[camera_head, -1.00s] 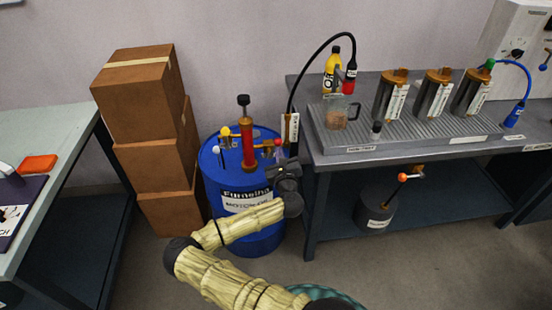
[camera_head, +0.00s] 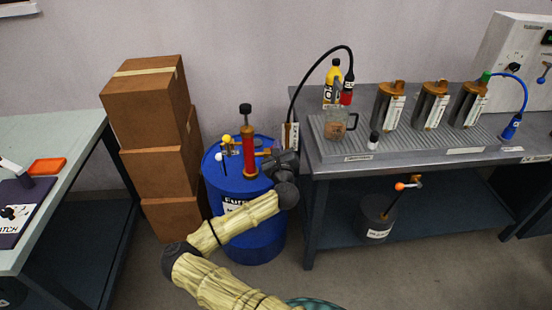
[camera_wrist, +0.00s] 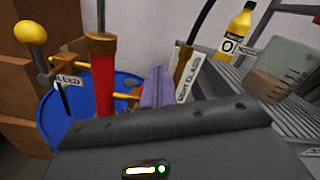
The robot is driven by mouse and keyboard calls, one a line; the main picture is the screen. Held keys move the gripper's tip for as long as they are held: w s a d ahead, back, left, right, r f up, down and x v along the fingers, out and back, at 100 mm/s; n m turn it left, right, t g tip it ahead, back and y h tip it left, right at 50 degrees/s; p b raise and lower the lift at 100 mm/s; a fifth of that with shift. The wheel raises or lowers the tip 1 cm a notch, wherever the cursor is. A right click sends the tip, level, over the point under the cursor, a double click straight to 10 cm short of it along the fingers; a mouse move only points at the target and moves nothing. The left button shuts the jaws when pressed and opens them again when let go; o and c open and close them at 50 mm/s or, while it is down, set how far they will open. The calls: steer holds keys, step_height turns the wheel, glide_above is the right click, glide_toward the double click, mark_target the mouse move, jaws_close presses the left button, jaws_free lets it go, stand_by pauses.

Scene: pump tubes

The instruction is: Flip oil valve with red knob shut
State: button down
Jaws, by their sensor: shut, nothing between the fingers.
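A red pump (camera_head: 249,157) with a black handle stands on the blue oil drum (camera_head: 240,243); it also shows in the wrist view (camera_wrist: 104,80). Brass piping (camera_wrist: 127,97) leaves its right side towards my gripper. A yellow knob (camera_wrist: 30,32) and a white knob (camera_head: 218,157) are on the pump's left.
A black hose (camera_head: 310,60) arches from beside the drum to the workbench (camera_head: 345,170), close right of my gripper. Cardboard boxes (camera_head: 158,155) are stacked left of the drum. A glass jug (camera_head: 337,124) and a yellow bottle (camera_head: 333,80) stand on the bench.

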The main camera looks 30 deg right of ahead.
steer(key=shift+y, duration=0.3)
steer(key=r, duration=0.2)
steer(key=a+r, duration=0.1)
steer(key=r, duration=0.1)
steer(key=shift+s+a, duration=0.15)
steer(key=shift+a, duration=0.05)
steer(key=shift+d, duration=0.1)
steer(key=shift+f, duration=0.1)
